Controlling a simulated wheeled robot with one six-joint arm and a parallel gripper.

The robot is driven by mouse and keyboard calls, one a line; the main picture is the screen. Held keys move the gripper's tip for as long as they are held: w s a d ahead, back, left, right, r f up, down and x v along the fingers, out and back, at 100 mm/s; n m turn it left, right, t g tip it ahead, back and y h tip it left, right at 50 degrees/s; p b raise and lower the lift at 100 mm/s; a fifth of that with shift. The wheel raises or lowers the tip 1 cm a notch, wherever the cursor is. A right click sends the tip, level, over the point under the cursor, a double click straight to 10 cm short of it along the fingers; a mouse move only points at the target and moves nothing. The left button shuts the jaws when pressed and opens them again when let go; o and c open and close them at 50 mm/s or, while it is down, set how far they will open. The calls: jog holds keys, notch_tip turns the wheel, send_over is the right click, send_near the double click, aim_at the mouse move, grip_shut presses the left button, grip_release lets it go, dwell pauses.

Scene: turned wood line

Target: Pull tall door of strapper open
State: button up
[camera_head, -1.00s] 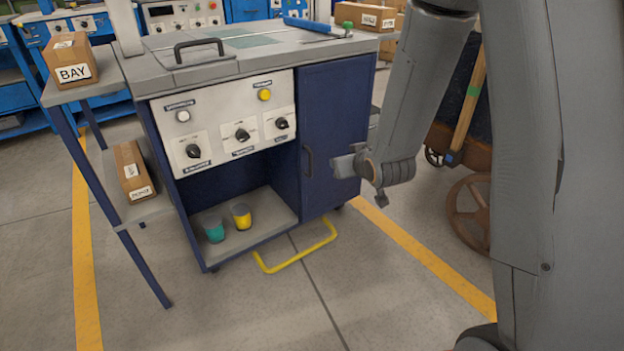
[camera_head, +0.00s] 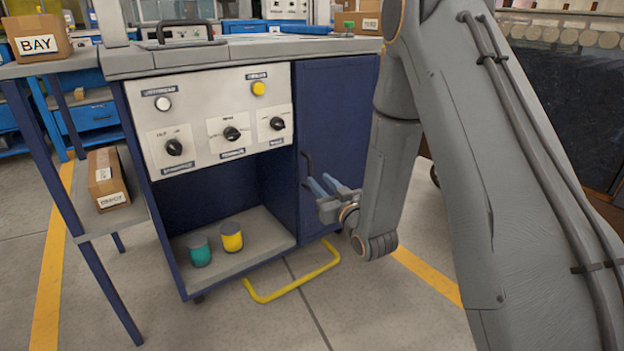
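The strapper is a dark blue cabinet with a grey top (camera_head: 240,57) and a white control panel (camera_head: 215,120). Its tall door (camera_head: 338,120) is the blue panel at the right of the front and looks closed. The door's dark handle (camera_head: 307,168) is a vertical bar near the door's left edge. My gripper (camera_head: 320,183) is in front of the door, just right of and slightly below the handle's middle. Its two fingers are apart, pointing up and left towards the handle. I cannot tell whether a finger touches the handle. Nothing shows between the fingers.
A yellow floor bar (camera_head: 293,285) juts out at the cabinet's foot. A teal cup (camera_head: 200,252) and a yellow cup (camera_head: 231,238) stand in the open bay. A side table at left holds a BAY box (camera_head: 38,38) and a lower box (camera_head: 107,180).

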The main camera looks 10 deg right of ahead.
aim_at(311, 172)
jog(key=b+x, duration=0.2)
jog(key=x, duration=0.4)
grip_shut()
